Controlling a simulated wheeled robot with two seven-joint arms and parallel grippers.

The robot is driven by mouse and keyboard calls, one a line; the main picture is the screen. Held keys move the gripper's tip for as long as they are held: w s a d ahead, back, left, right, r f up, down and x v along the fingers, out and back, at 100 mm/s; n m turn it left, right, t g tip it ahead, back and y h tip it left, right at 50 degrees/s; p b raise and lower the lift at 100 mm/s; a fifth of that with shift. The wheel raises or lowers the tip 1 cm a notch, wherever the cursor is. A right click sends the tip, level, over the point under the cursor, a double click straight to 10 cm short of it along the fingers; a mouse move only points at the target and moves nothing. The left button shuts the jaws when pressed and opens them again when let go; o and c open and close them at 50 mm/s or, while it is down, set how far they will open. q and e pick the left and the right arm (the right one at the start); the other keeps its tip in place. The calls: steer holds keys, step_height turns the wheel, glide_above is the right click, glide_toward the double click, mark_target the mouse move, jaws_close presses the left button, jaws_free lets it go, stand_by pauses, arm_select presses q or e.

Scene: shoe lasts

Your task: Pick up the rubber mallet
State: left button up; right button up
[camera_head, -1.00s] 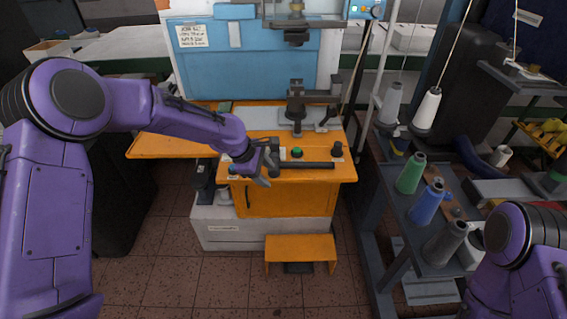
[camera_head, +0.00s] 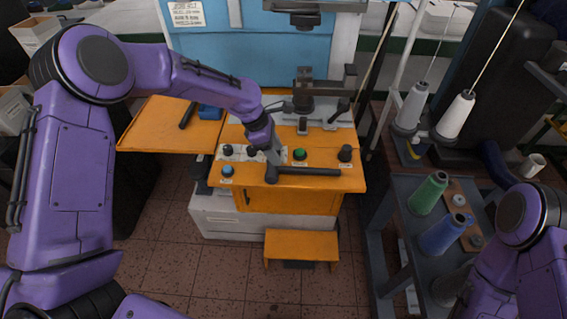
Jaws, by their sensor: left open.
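The rubber mallet (camera_head: 312,171) is dark and lies on the front part of the orange machine table (camera_head: 228,134). Its handle points right and its head is at the left end, close to my left gripper. My left gripper (camera_head: 268,156) is open, pointing down just above and behind the mallet's head, and partly covers it. I cannot tell whether the fingers touch the mallet. My right arm shows at the lower right, but its gripper is out of view.
A green button (camera_head: 299,154), a blue knob (camera_head: 228,171) and black knobs sit near the mallet. A dark machine fixture (camera_head: 318,95) stands behind it. A blue object (camera_head: 210,111) lies on the left wing. A rack at right holds a green spool (camera_head: 428,193) and a blue spool (camera_head: 442,235).

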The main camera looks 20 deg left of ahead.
mark_target(287, 167)
arm_select(q)
steer(key=x, duration=0.2)
steer(key=p+x, duration=0.1)
steer(key=x, duration=0.2)
steer(key=p+x, duration=0.1)
steer(key=x, duration=0.2)
steer(key=shift+d+r, duration=0.15)
steer(key=shift+d, duration=0.1)
jaws_close()
